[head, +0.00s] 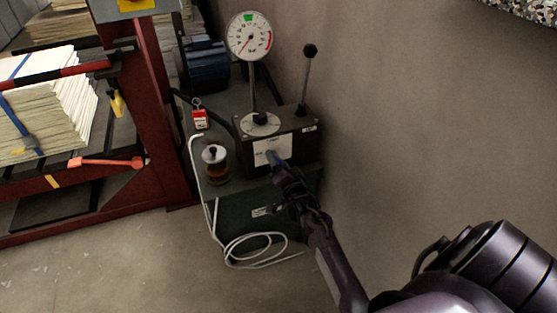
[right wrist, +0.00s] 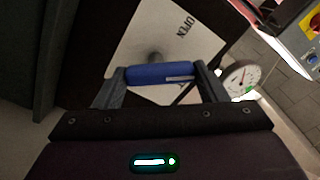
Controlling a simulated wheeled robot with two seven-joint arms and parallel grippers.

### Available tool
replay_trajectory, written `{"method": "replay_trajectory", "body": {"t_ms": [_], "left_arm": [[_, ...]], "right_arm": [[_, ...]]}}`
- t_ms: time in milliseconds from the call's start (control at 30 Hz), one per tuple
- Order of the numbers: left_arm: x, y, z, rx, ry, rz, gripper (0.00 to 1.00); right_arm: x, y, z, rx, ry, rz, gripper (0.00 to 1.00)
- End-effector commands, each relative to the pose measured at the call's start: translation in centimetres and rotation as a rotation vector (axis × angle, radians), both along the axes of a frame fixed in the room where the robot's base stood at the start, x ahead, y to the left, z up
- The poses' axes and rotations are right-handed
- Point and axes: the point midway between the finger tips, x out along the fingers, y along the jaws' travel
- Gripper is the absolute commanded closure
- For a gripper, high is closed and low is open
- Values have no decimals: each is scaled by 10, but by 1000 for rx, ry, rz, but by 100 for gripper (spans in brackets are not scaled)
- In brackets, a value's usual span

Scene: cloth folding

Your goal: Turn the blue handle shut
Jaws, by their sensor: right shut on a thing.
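The blue handle (right wrist: 160,74) lies between the two fingers of my right gripper (right wrist: 161,82) in the right wrist view, and the gripper is shut on it. Behind the handle is a white plate (right wrist: 150,30) with the word OPEN printed on it. In the head view my right gripper (head: 276,168) reaches the front of a dark box (head: 296,140) with a white label plate (head: 272,148). The handle is mostly hidden there by the gripper. My left gripper is not in view.
A dial gauge (head: 249,36) and a black-knobbed lever (head: 307,75) rise from the box. A glass jar (head: 215,165) and a red tag (head: 200,119) are to its left. A white cable (head: 254,250) lies coiled on the floor. A red rack (head: 165,130) stands left; a bare wall is right.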

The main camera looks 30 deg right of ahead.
Motion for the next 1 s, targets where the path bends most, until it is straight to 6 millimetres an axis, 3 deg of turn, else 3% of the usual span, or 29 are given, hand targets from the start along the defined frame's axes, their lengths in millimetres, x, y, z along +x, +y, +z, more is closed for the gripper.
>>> {"method": "replay_trajectory", "body": {"t_ms": [500,1000], "left_arm": [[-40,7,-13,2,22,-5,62],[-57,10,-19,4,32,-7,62]], "right_arm": [[0,-3,2,446,-107,-1,57],[-1,-4,1,645,-156,-1,57]]}}
